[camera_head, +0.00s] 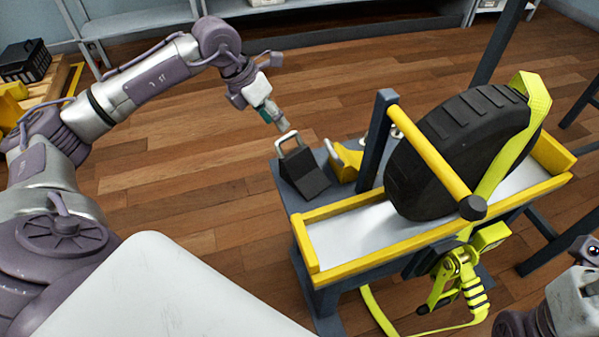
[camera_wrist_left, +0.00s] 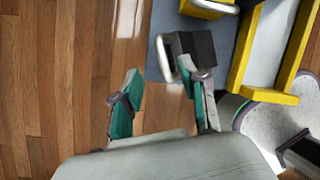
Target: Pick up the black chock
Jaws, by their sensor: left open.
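The black chock (camera_head: 306,174) is a dark wedge with a pale loop handle, standing on the grey left end of the stand. My left gripper (camera_head: 273,114) is open and empty, above and just left of the handle in the head view. In the left wrist view the chock (camera_wrist_left: 197,46) is ahead, right of centre, with its handle at its left side. The open left gripper (camera_wrist_left: 160,72) shows there, its right fingertip overlapping the lower part of the chock and handle. I cannot tell if they touch. My right gripper's fingers are not in view.
A yellow chock (camera_head: 345,160) sits close to the right of the black one. A dark post, a yellow bar (camera_head: 430,150) and a strapped tire (camera_head: 455,140) stand farther right. A yellow-edged tray (camera_head: 355,232) lies in front. Wooden floor to the left is clear.

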